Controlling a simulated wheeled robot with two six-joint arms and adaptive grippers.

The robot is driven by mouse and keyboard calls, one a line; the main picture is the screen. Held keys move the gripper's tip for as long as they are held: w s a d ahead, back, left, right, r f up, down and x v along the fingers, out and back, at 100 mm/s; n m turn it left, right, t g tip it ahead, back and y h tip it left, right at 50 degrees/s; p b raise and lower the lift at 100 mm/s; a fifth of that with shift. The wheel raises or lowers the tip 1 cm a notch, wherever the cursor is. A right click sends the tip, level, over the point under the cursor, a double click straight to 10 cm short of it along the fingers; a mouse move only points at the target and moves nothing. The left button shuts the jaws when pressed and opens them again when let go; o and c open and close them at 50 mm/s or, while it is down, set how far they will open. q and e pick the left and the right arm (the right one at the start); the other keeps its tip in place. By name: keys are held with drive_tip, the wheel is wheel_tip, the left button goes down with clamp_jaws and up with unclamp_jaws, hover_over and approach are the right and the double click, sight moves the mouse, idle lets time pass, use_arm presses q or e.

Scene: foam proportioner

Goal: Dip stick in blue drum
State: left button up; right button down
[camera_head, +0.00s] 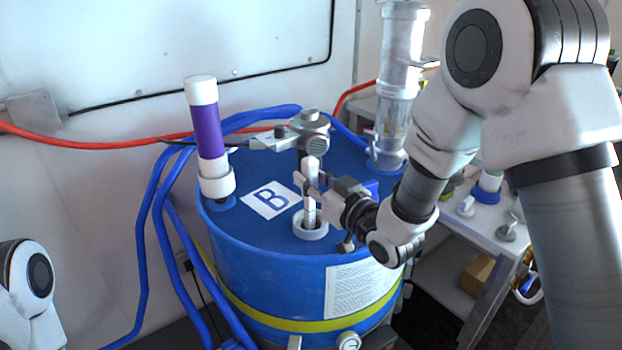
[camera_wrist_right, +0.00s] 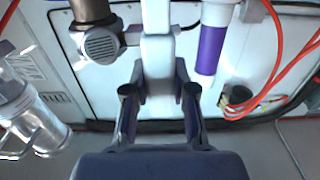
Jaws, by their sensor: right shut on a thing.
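The blue drum (camera_head: 255,265) stands in the middle of the head view, with a "B" label (camera_head: 270,199) on its lid. A white-ringed opening (camera_head: 310,232) is near the lid's front edge. My right gripper (camera_head: 308,190) is shut on a pale, upright stick (camera_head: 309,213), which also shows between the fingers in the right wrist view (camera_wrist_right: 157,55). The stick's lower end is at or inside the ringed opening; how deep it reaches is hidden. My left gripper is out of view; only part of my left arm shows at lower left.
A purple-and-white cylinder (camera_head: 207,130) stands on the lid's left, and a clear cylinder (camera_head: 392,120) at its back right. A grey fitting (camera_head: 310,130) is just behind the stick. Blue hoses (camera_head: 152,230) run left of the drum. A shelf (camera_head: 480,235) stands right.

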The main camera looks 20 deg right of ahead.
drive_tip(key=shift+r, duration=0.1)
idle(0.4)
wheel_tip(320, 180, up, 26)
drive_tip(key=p, duration=1.9)
